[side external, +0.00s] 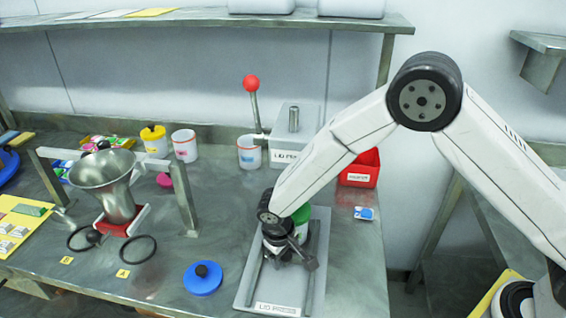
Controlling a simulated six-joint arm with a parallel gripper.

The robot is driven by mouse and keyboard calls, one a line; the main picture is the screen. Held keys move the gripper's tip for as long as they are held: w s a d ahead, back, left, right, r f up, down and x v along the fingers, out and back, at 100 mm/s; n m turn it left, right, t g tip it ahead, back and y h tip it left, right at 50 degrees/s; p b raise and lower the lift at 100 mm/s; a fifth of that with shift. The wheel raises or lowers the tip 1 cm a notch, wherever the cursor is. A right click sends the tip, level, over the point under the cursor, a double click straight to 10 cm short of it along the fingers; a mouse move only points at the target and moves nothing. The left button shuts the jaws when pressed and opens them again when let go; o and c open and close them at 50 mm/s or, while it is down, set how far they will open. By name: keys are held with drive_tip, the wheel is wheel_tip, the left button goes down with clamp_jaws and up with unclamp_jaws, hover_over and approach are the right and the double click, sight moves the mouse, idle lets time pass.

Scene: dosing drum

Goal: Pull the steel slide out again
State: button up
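A steel funnel-shaped hopper (103,172) hangs in a grey frame (187,200) at the left of the bench. Under its outlet is a red and white piece (122,228), with a small dark knob (93,236) at its left. I cannot clearly make out the steel slide; the knob may belong to it. My gripper (284,256) is far to the right of the hopper, pointing down low over a grey tray (250,290). Its dark fingers merge with dark parts there, so I cannot tell whether it is open or holds anything. A green object (302,215) is partly hidden behind it.
Two black rings (137,249) lie before the hopper, near yellow letter tags (123,273). A blue lid (203,278) lies left of the tray. A lever with a red ball (251,84), white cups (185,146) and a red bin (360,170) stand behind.

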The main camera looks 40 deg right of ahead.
clamp_jaws()
idle(1.2)
